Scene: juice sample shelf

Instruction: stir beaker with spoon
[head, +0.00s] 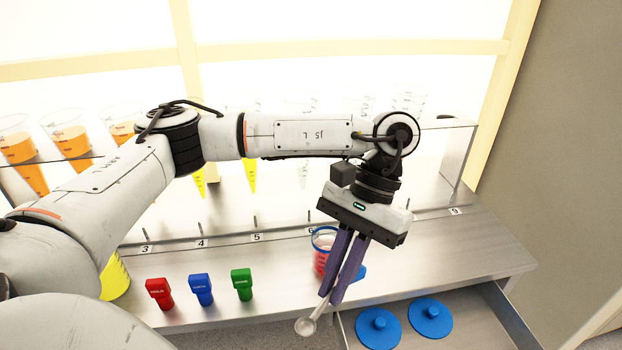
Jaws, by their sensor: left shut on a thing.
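A clear beaker (320,262) with a blue rim and red contents stands on the steel counter near label 6. My left gripper (331,297) points down in front of it and hides its right side. The purple fingers are shut on a pale spoon (306,326), whose bowl hangs below the fingertips, near the counter's front edge. In this picture the bowl lies outside the beaker. I cannot tell whether the fingers touch the beaker. My right gripper is out of view.
Red (159,293), blue (201,290) and green (242,284) handled items stand left of the beaker. A yellow-filled vessel (116,277) is partly behind my arm. Conical tubes, some orange-filled (72,143), line the rack. An open drawer (487,326) holds blue lids (431,318).

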